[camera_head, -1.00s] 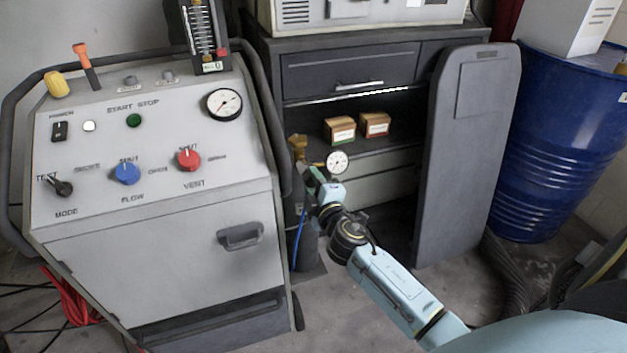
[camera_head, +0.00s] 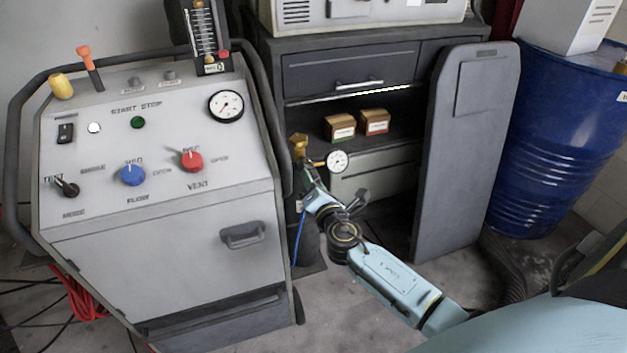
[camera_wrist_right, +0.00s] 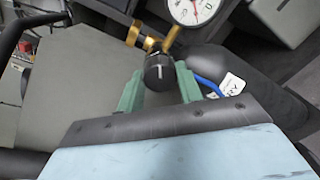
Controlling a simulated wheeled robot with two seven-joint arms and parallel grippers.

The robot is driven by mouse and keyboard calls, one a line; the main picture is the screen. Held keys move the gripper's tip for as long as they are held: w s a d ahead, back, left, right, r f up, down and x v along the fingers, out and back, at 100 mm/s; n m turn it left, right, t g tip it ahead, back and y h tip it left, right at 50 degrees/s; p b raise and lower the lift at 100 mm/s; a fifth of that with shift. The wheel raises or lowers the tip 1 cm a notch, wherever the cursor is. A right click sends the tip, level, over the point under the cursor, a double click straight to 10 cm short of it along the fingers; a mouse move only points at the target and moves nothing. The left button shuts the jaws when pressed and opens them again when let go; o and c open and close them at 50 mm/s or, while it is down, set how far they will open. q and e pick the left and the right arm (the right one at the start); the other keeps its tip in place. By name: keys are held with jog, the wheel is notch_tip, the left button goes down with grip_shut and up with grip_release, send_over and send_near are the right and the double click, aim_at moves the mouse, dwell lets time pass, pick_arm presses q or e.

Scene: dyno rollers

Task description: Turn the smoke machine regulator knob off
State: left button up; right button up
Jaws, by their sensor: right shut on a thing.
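The smoke machine regulator shows in the head view as a brass fitting (camera_head: 298,146) with a white round gauge (camera_head: 337,161), beside the machine's right side. In the right wrist view the regulator's black knob (camera_wrist_right: 158,72) with a white mark sits between the green fingers of my right gripper (camera_wrist_right: 157,88). The gripper is shut on the knob. The brass stem (camera_wrist_right: 135,36) and the gauge (camera_wrist_right: 194,8) show behind it. In the head view my right gripper (camera_head: 308,178) is small and the knob is hidden. My left gripper is not in view.
The grey machine panel (camera_head: 110,220) with several knobs stands left of my right arm. A blue hose (camera_head: 297,240) hangs below the regulator. A dark cabinet (camera_head: 345,60) stands behind, with a leaning grey panel (camera_head: 465,150) and a blue barrel (camera_head: 560,140) to the right.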

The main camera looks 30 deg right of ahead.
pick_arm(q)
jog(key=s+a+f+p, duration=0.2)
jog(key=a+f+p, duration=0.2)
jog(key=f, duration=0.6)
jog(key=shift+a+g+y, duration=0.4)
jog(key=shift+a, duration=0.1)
pick_arm(e)
jog(key=shift+f+n, duration=0.1)
jog(key=shift+n, duration=6)
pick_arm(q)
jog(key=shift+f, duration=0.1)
pick_arm(e)
jog(key=o, duration=1)
jog(key=shift+s, duration=0.1)
